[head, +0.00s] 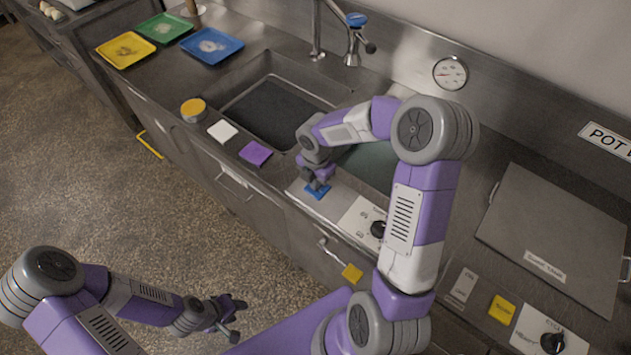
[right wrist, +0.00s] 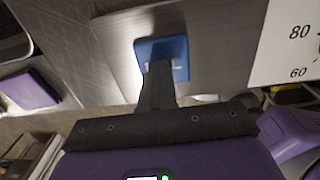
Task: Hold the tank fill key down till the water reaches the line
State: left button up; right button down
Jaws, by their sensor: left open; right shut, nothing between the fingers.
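A blue key (head: 315,194) sits on the steel counter front beside a white dial plate (head: 358,222). My right gripper (head: 318,184) is shut and empty, pointing down with its fingertips at the key. In the right wrist view the fingertips (right wrist: 158,68) overlap the blue key (right wrist: 178,46), whose label they partly cover; I cannot tell how far it is pressed. Behind my right arm is a basin with greenish water (head: 368,168), largely hidden; I cannot make out a fill line. My left gripper (head: 232,318) is open and empty, low over the floor.
A sink (head: 275,103) with a tap lies left of the basin. White (head: 222,131) and purple (head: 255,152) squares and a round yellow-topped item (head: 193,109) are along the front edge. A lidded unit (head: 555,225) is at right. A gauge (head: 450,73) is on the wall.

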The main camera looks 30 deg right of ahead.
notch_tip(320, 180, up, 5)
jog(key=p, duration=0.4)
jog(key=shift+s+d, duration=0.1)
notch_tip(320, 180, up, 9)
jog(key=p, duration=0.1)
